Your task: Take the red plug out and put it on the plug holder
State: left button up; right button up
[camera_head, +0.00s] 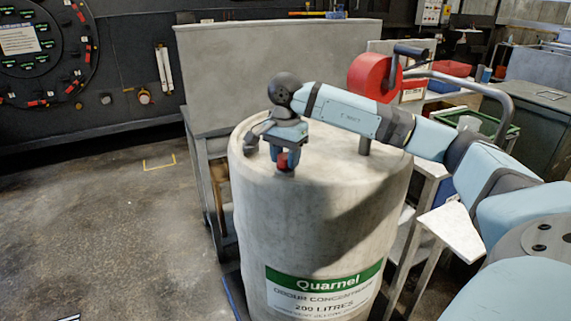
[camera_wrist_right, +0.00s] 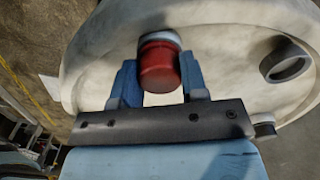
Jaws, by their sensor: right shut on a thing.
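The red plug (camera_head: 283,160) is on the top of the large pale barrel (camera_head: 320,230), near its left rim. My right gripper (camera_head: 286,154) comes down over it from above. In the right wrist view the red plug (camera_wrist_right: 160,68) sits between the two blue fingers, which are shut on it. A pale ring shows at the plug's far end. I cannot tell whether the plug is still seated in the barrel or lifted a little. I cannot make out the plug holder. My left gripper is not in view.
A red hand pump (camera_head: 370,77) with a crank and a curved grey pipe stands behind my right arm. A grey panel (camera_head: 270,75) on a workbench is behind the barrel.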

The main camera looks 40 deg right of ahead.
jog(key=n, duration=0.5)
jog(key=n, duration=0.4)
jog(key=shift+n+b, duration=0.3)
jog(key=shift+n, duration=0.4)
jog(key=n, duration=0.3)
jog(key=shift+n, duration=1.1)
